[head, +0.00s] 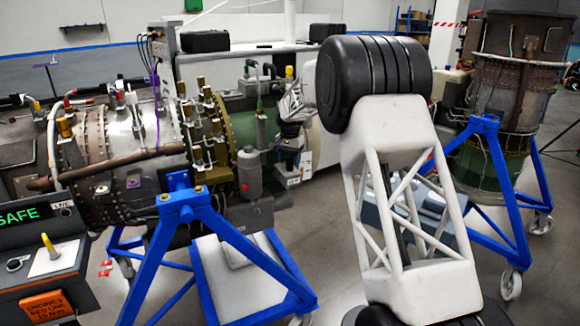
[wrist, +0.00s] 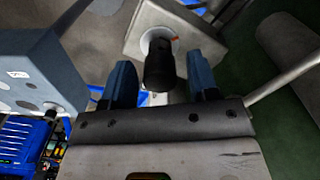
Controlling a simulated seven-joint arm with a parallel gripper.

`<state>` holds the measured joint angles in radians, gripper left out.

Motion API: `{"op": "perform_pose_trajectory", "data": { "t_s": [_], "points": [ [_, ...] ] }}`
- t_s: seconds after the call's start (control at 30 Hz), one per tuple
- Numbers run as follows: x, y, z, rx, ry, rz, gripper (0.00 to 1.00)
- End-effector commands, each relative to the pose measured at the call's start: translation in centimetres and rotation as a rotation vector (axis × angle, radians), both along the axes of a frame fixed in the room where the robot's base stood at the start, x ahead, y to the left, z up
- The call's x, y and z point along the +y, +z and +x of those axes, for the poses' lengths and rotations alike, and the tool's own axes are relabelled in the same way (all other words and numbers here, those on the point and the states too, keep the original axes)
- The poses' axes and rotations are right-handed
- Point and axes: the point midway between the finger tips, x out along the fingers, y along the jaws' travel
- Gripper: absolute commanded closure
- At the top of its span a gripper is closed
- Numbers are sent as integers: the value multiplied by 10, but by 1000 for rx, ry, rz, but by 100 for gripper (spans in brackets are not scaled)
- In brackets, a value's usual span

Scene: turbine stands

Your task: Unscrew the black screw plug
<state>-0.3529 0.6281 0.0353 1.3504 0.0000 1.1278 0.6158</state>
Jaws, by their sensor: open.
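The black screw plug (wrist: 160,66) shows in the wrist view as a short dark cylinder. It sticks out of a white ring with a small red mark, on a beige block (wrist: 146,22). My gripper (wrist: 161,78) is open, with one blue finger to the left of the plug and one to its right. In the head view, my arm reaches to the right end of the turbine (head: 110,150), and the plug cannot be made out there.
In the head view, a blue stand (head: 190,205) carries the turbine. A second turbine (head: 510,100) stands at the right. A control panel (head: 45,265) reads SAFE.

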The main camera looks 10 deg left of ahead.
Motion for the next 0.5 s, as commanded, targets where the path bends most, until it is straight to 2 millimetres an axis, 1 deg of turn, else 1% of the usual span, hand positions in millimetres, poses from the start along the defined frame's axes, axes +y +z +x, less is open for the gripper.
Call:
{"op": "perform_pose_trajectory", "data": {
  "t_s": [0.5],
  "points": [
    [0, 0, 0, 0, 1, 0, 46]
  ]
}}
